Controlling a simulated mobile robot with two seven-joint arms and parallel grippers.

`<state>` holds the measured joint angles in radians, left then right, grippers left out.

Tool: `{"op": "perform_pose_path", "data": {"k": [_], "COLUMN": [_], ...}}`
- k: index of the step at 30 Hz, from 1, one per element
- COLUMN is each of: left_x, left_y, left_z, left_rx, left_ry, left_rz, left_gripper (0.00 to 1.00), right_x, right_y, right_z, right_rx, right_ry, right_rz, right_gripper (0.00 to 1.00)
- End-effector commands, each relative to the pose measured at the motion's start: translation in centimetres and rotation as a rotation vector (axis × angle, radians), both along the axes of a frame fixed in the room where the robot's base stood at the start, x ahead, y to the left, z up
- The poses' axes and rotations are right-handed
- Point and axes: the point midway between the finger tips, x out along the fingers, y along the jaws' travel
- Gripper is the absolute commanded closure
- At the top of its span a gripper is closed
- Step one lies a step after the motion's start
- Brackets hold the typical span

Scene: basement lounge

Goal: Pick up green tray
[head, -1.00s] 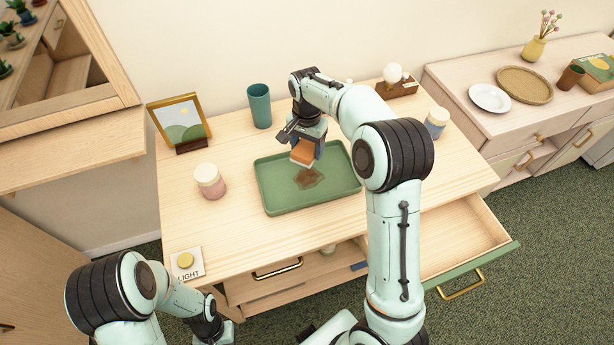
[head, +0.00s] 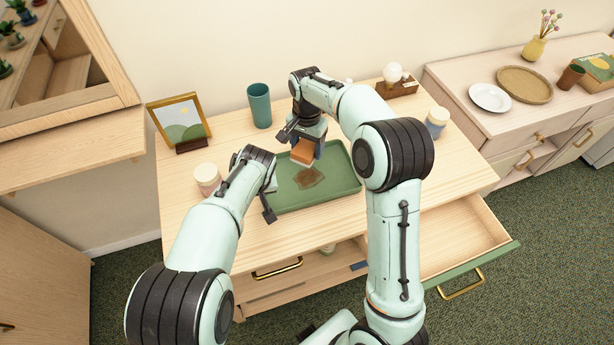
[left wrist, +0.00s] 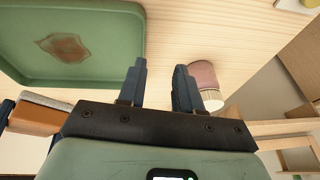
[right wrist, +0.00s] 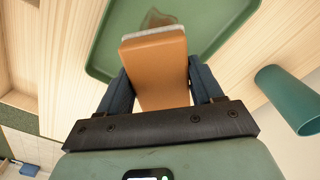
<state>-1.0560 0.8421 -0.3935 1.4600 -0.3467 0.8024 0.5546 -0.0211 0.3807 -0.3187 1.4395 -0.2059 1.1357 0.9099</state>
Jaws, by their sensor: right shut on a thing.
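The green tray (head: 335,190) lies flat on the wooden dresser top, with a brown stain (head: 309,177) on its floor. It also shows in the left wrist view (left wrist: 100,45) and the right wrist view (right wrist: 225,15). My right gripper (head: 305,143) is shut on an orange-brown block with a pale underside (right wrist: 155,70), like a sponge, held above the tray near the stain. My left gripper (head: 268,200) is at the tray's left edge. Its fingers are apart with nothing between them in the left wrist view; whether they touch the rim cannot be told.
A pink jar (head: 207,178) stands close left of my left gripper. A teal cup (head: 259,105) and picture frame (head: 180,123) stand behind. A blue-and-white jar (head: 436,122) is at right. An open drawer (head: 465,240) juts out at front right.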

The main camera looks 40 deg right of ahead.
Motion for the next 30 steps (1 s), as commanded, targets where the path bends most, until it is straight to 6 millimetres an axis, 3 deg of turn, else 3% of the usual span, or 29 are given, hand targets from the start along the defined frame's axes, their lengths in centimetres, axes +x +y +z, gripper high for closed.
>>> {"op": "perform_pose_path", "data": {"k": [3,7,15,23,30], "left_x": [1.0,1.7,3.2,3.9,4.7], "left_y": [-1.9,-2.7,-3.3,-3.5,-3.4], "left_z": [1.6,1.8,-2.4,-4.4,-7.9], "left_rx": [-0.087,-0.121,-0.125,-0.125,-0.124], "left_ry": [-0.025,-0.033,-0.033,-0.034,-0.034], "left_rz": [0.026,0.038,0.038,0.037,0.038], "left_gripper": [0.66,0.66,0.66,0.66,0.66], "right_x": [0.0,0.0,0.0,0.0,0.0], "right_y": [0.0,0.0,0.0,0.0,0.0], "right_z": [0.0,0.0,0.0,0.0,0.0], "right_rx": [0.000,0.000,0.000,0.000,0.000], "right_ry": [0.000,0.000,0.000,0.000,0.000], "right_rz": [0.000,0.000,0.000,0.000,0.000], "right_gripper": [0.59,0.59,0.59,0.59,0.59]}}
